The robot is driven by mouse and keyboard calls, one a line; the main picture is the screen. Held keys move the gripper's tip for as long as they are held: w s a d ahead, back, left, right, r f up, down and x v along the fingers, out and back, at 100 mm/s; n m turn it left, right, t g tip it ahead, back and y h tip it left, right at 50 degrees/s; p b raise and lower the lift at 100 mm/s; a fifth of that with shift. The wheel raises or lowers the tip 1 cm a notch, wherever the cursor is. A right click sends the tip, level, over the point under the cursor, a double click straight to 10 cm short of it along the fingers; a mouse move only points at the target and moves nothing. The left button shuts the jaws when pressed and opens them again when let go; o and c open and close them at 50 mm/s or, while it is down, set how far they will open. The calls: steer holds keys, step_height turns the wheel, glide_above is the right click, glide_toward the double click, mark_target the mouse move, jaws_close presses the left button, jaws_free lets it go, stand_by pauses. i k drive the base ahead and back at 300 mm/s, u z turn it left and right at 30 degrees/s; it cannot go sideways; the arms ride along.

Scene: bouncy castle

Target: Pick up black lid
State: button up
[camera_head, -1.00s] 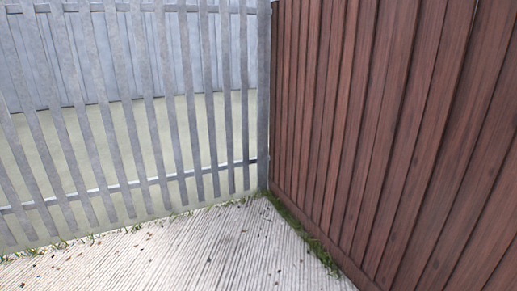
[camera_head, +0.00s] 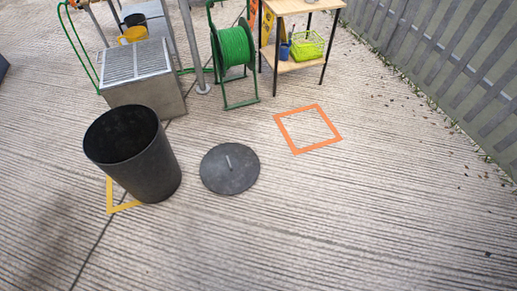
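The black lid (camera_head: 217,176) is a round dark disc with a small bar handle on top. It lies flat on the ribbed concrete floor, handle up, near the middle of the head view. A tall black bin (camera_head: 150,165) stands upright and open just left of the lid, apart from it. My gripper is not in view, so its state does not show.
A yellow floor marking (camera_head: 111,197) shows partly behind the bin. An orange square outline (camera_head: 318,148) is right of the lid. A metal grated unit (camera_head: 150,97), green hose reel (camera_head: 233,48) and wooden table (camera_head: 299,7) stand behind. A fence (camera_head: 450,65) runs at right; the foreground floor is clear.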

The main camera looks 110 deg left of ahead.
mark_target(228, 169)
steer(key=z, duration=0.55)
steer(key=i, duration=0.1)
steer(key=u, duration=2.75)
steer(key=i, duration=0.2)
steer(key=u, duration=2)
steer(key=i, duration=1.65)
steer(key=z, duration=0.3)
